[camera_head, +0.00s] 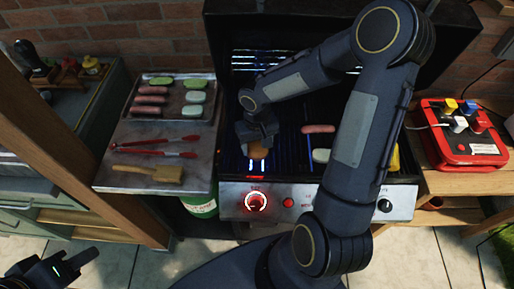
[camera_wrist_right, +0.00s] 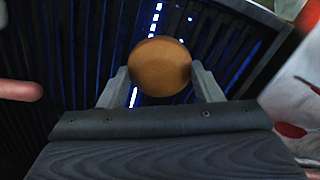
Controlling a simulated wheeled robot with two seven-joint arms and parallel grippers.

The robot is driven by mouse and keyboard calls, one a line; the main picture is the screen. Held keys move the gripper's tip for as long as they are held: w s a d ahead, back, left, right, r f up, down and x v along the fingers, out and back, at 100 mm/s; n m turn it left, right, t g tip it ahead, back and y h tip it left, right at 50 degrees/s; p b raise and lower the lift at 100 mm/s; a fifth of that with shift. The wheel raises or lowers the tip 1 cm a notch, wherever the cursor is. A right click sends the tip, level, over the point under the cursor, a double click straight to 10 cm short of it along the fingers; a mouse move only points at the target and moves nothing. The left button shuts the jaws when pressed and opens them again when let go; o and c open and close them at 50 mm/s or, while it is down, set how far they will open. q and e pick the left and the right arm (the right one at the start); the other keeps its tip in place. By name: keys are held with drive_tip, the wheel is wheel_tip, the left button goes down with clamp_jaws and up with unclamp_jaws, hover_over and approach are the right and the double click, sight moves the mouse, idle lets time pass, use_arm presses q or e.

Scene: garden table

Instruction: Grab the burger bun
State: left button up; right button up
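The burger bun (camera_head: 254,151) is round and brown, over the left part of the grill. It also shows in the right wrist view (camera_wrist_right: 160,67). My right gripper (camera_head: 258,138) reaches down over it. In the wrist view its two fingers (camera_wrist_right: 161,78) press against the bun's left and right sides, with no gap visible. Whether the bun is clear of the grate is hard to tell. My left gripper (camera_head: 78,264) is at the lower left, over the floor and away from the grill. Its finger opening is not clear.
The open grill (camera_head: 290,135) also holds a sausage (camera_head: 318,129) and a pale slice (camera_head: 321,155). To its left, a side shelf carries a tray of food (camera_head: 172,97), red tongs (camera_head: 154,148) and a brush (camera_head: 148,173). A red box (camera_head: 463,135) stands at the right.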

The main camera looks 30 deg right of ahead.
drive_tip(key=c, duration=0.4)
drive_tip(key=shift+r, duration=0.15)
